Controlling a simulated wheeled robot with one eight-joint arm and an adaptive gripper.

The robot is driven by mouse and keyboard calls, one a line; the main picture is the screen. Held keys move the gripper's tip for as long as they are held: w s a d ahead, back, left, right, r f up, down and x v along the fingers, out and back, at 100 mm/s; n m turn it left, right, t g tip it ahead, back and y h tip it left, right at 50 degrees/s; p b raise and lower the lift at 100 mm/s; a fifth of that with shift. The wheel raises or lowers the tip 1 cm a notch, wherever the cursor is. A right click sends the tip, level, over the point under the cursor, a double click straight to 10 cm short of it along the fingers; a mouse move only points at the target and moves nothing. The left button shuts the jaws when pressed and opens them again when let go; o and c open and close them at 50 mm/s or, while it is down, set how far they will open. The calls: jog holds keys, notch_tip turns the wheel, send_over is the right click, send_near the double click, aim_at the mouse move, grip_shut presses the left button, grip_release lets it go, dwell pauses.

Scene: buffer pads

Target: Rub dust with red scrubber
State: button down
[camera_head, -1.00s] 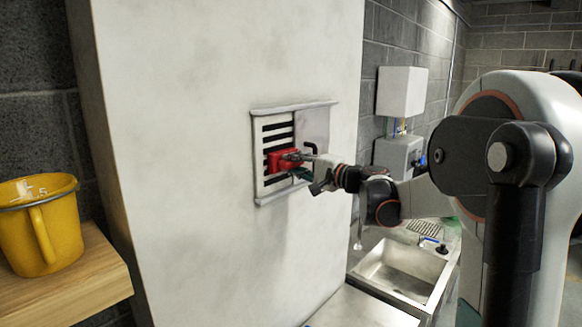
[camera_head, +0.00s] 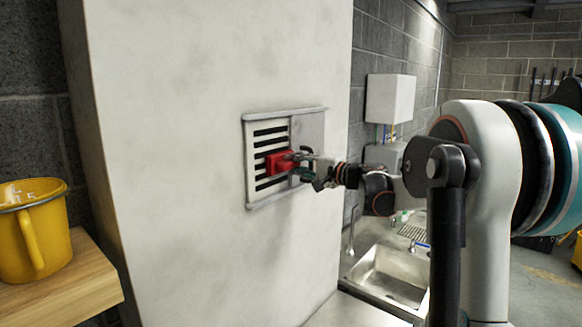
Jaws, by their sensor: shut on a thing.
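The red scrubber (camera_head: 278,164) is held in my gripper (camera_head: 301,165), which is shut on it. The scrubber is at the slatted wall vent (camera_head: 268,133), over the right part of its dark slots. It looks pressed against the vent, but I cannot tell for certain that it touches. The vent has a pale frame with a plain sliding panel (camera_head: 309,130) on its right. Faint grey smudges show on the white wall around it. I cannot make out dust on the slats at this size.
A yellow mug (camera_head: 38,240) stands on a wooden shelf (camera_head: 80,280) at the left. A metal sink (camera_head: 390,275) is below right of the vent. A white box (camera_head: 390,97) hangs on the block wall behind. The white wall around the vent is clear.

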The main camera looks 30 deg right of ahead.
jog(key=shift+w+d, duration=0.1)
jog(key=shift+d, duration=0.45)
jog(key=shift+a, duration=0.15)
jog(key=shift+s+a+f+b, duration=0.3)
jog(key=shift+s+a, duration=0.15)
jog(key=shift+a, duration=0.2)
jog(key=shift+s+a+r, duration=0.1)
jog(key=shift+s+a, duration=0.15)
jog(key=shift+a, duration=0.5)
jog(key=shift+a, duration=0.15)
jog(key=shift+s+a, duration=0.4)
jog(key=shift+a, duration=0.75)
jog(key=shift+s+a, duration=0.45)
jog(key=shift+a, duration=0.7)
jog(key=shift+s+a, duration=0.4)
jog(key=shift+a, duration=0.75)
jog(key=shift+r, duration=0.25)
jog(key=shift+w+d+b, duration=0.3)
jog(key=shift+w+d, duration=0.35)
jog(key=shift+d, duration=0.95)
jog(key=shift+w+d+b, duration=0.3)
jog(key=shift+w+d, duration=0.3)
jog(key=shift+d, duration=0.95)
jog(key=shift+w+d+b, duration=0.3)
jog(key=shift+w+d, duration=0.35)
jog(key=shift+d, duration=0.95)
jog(key=shift+d+r, duration=0.1)
jog(key=shift+d, duration=0.2)
